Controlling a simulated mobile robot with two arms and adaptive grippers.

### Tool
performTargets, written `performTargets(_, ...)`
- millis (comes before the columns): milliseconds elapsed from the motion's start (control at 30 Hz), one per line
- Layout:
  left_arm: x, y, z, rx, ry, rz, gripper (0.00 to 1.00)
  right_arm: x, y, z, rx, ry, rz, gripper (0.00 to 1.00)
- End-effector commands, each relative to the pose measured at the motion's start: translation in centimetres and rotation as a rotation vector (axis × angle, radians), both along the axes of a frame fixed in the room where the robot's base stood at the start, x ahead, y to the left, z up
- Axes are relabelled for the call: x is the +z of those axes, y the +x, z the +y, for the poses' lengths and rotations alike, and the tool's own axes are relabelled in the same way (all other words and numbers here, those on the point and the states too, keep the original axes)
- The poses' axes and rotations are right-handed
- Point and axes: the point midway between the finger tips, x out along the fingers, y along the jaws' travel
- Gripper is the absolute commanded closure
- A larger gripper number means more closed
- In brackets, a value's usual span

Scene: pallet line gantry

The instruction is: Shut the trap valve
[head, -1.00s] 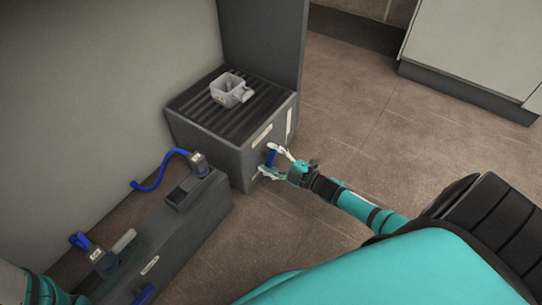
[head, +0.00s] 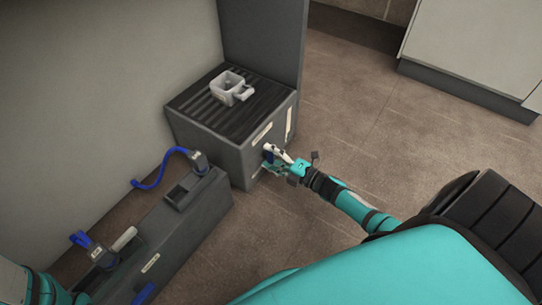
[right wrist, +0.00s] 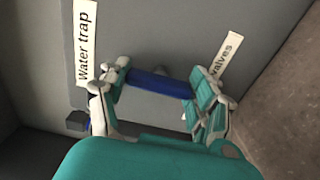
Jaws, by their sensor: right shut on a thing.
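The trap valve's blue handle (right wrist: 160,84) shows in the right wrist view, lying across between the two fingers, on the grey face of the box. My right gripper (right wrist: 158,88) is shut on it, one finger at each end. In the head view the right gripper (head: 274,159) is at the front face of the grey box (head: 228,157), and it mostly hides the blue handle. A label reading "Water trap" (right wrist: 85,43) is left of the handle in the wrist view. My left gripper is out of view; only part of its arm shows at the lower left.
A long low grey unit (head: 175,235) with blue-handled fittings (head: 82,240) is at the lower left. A pale cabinet (head: 475,50) stands at the upper right. The brown floor between is clear.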

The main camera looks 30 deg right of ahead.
Motion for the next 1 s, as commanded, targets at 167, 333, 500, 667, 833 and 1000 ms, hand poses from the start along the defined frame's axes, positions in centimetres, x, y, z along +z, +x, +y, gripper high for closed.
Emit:
performTargets(167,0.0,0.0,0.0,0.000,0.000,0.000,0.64,-0.1,-0.1,0.1,0.002,-0.009,0.000,0.69)
performTargets(333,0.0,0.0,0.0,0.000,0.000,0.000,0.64,-0.2,-0.1,0.1,0.003,-0.010,0.000,0.69)
performTargets(500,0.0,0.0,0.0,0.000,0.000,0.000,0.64,-0.1,-0.1,0.1,0.002,-0.008,0.000,0.18)
performTargets(667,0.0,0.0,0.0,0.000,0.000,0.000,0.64,-0.1,0.0,0.0,0.001,-0.006,0.000,0.13)
performTargets(833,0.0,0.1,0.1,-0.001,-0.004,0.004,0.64,-0.1,-0.2,0.0,0.001,-0.006,0.000,0.13)
performTargets(1000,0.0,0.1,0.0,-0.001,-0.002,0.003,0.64,-0.2,-1.9,-0.7,0.002,-0.007,0.001,0.13)
